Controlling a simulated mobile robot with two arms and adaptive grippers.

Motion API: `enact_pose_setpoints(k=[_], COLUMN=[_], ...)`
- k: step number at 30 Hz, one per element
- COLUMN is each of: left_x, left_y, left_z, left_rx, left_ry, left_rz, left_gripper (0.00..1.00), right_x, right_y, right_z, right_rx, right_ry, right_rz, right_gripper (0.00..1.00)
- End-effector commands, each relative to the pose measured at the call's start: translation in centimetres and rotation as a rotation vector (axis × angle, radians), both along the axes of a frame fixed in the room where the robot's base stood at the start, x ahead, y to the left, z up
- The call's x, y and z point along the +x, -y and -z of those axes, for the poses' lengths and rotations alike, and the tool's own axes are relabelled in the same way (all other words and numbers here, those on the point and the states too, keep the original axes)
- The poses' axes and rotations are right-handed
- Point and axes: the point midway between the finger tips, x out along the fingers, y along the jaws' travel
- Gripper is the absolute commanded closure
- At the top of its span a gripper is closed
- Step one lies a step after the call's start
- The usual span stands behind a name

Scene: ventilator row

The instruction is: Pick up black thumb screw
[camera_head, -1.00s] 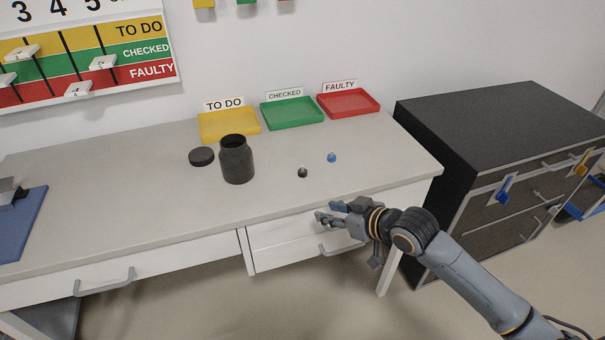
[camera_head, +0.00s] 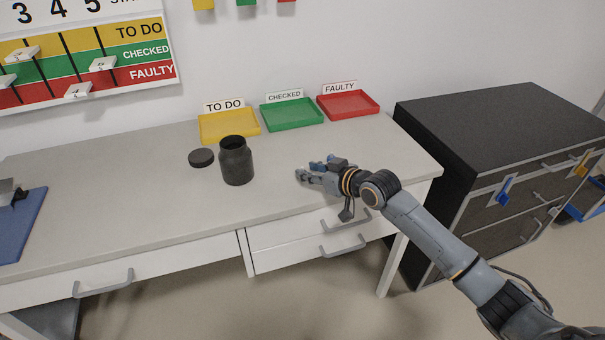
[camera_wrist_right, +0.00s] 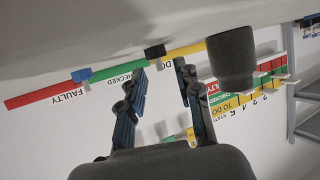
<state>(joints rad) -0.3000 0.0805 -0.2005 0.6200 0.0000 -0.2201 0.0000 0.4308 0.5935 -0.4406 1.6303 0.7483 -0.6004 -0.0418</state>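The black thumb screw (camera_wrist_right: 154,51) shows in the right wrist view, which is upside down, just beyond and between the fingertips. My right gripper (camera_wrist_right: 159,66) is open, with a clear gap between its fingers and nothing held. In the head view my right gripper (camera_head: 306,173) is low over the table and covers the place where the black screw stood. A blue thumb screw (camera_wrist_right: 81,75) stands beside the black one in the wrist view, outside the fingers. My left gripper is not in view.
A dark open jar (camera_head: 237,162) stands left of the gripper, with its lid (camera_head: 201,158) beside it. Yellow (camera_head: 229,125), green (camera_head: 291,113) and red (camera_head: 348,104) trays line the back. A black cabinet (camera_head: 490,120) is at the right. The table's middle left is clear.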

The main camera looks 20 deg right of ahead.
Motion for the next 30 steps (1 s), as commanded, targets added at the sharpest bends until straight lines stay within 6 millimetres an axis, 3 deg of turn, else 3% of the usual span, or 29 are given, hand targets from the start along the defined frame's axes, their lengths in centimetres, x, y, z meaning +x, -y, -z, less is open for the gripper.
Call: enact_pose_setpoints(k=[7,16,20,30], left_x=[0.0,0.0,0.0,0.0], left_y=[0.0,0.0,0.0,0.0], left_z=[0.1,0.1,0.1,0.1], left_rx=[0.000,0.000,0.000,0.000], left_ry=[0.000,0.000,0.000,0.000], left_rz=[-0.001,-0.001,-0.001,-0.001], left_gripper=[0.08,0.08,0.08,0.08], right_x=[2.8,3.1,3.1,3.1], right_y=[-1.2,-1.4,-1.4,-1.4], right_z=[1.2,1.4,1.4,1.3], right_rx=[0.003,0.001,0.001,0.001], right_ry=[0.000,0.000,0.000,0.000], right_rz=[0.001,0.000,0.000,0.000], right_gripper=[0.67,0.67,0.91,0.91])
